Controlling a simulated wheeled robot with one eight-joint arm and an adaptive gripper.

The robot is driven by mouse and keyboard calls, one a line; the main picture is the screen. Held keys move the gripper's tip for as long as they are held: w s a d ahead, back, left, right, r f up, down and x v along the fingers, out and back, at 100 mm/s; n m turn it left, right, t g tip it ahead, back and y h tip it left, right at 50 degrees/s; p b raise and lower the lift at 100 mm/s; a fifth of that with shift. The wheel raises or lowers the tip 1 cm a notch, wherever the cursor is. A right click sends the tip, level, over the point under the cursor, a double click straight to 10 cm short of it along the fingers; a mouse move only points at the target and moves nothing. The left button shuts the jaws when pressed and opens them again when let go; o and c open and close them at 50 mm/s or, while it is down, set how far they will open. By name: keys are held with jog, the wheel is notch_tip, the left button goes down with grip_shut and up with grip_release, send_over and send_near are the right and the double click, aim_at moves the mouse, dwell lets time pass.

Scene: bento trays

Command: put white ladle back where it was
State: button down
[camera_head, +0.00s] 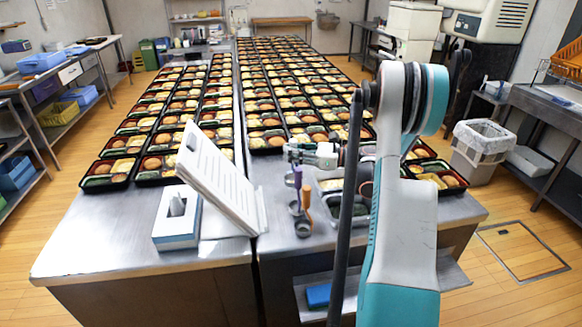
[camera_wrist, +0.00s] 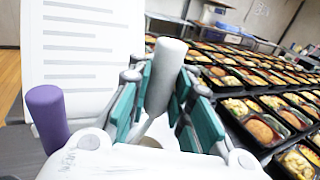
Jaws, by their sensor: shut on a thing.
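The white ladle's handle (camera_wrist: 166,72) stands tilted between my gripper's teal pads in the wrist view. My gripper (camera_wrist: 163,100) is shut on this handle. The lower end of the ladle is mostly hidden by the gripper's body. In the head view my gripper (camera_head: 298,153) is above the metal table, close to the purple-handled ladle (camera_head: 297,176) and the orange-handled ladle (camera_head: 306,197). The purple handle (camera_wrist: 47,115) also shows at the left of the wrist view, beside my gripper. I cannot make out the white ladle clearly in the head view.
A white document stand (camera_head: 215,175) and a tissue box (camera_head: 177,217) stand left of the ladles. A metal food pan (camera_head: 350,208) is to the right, partly behind my arm. Rows of filled bento trays (camera_head: 190,110) cover the table behind.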

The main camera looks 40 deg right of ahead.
jog(key=b, duration=0.1)
send_over(292, 179)
jog(key=shift+w+a+f, duration=0.1)
jog(key=shift+a+f, duration=0.05)
jog(key=shift+f, duration=1.95)
jog(key=shift+f+b, duration=0.2)
jog(key=shift+b, duration=0.15)
jog(key=c, duration=1.5)
grip_release()
jog(key=shift+o, duration=0.2)
jog(key=shift+r, duration=0.15)
jog(key=shift+r+p, duration=0.1)
jog(key=shift+p, duration=0.25)
jog(key=p+v, duration=0.2)
jog(key=v, duration=1)
